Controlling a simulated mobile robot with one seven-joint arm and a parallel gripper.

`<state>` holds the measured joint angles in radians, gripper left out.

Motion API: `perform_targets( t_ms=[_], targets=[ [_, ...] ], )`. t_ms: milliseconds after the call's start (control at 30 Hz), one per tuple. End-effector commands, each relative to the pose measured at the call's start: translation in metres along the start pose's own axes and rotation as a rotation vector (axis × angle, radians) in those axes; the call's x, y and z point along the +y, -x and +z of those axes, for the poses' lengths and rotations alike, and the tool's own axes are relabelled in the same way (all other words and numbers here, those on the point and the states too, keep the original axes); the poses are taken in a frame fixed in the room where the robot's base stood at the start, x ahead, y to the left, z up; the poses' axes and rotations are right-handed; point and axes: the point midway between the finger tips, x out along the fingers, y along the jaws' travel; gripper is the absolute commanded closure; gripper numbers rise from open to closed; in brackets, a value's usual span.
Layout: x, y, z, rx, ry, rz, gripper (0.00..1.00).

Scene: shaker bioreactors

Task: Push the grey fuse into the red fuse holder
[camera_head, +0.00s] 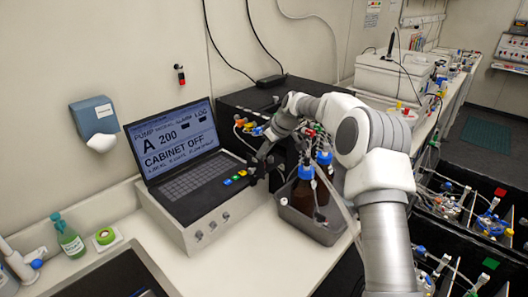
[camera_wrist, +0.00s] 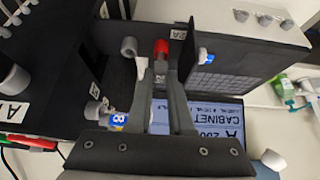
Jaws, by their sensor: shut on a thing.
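My gripper (camera_wrist: 160,76) reaches up the wrist view, its two long grey fingers close together and shut on a small grey piece that I take to be the grey fuse. The fingers hide most of that piece. A red round part (camera_wrist: 161,47), likely the red fuse holder, shows just beyond the fingertips, on or by the dark panel. I cannot tell whether fuse and holder touch. In the head view my gripper (camera_head: 262,163) is beside the black unit, right of the laptop-like console; fuse and holder are too small or hidden there.
The console (camera_head: 180,150) with its lit screen stands left of my gripper. A grey tub (camera_head: 308,227) with brown, blue-capped bottles is close below my arm. The black box (camera_head: 240,105) stands behind. A green bottle (camera_head: 70,240) is far left.

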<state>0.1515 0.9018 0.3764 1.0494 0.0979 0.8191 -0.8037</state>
Motion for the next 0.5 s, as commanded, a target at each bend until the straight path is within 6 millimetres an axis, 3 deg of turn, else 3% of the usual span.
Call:
perform_targets(
  t_ms=[500],
  targets=[
    [0.0001,-0.0053,0.0032,0.000,0.000,0.000,1.00]
  ],
)
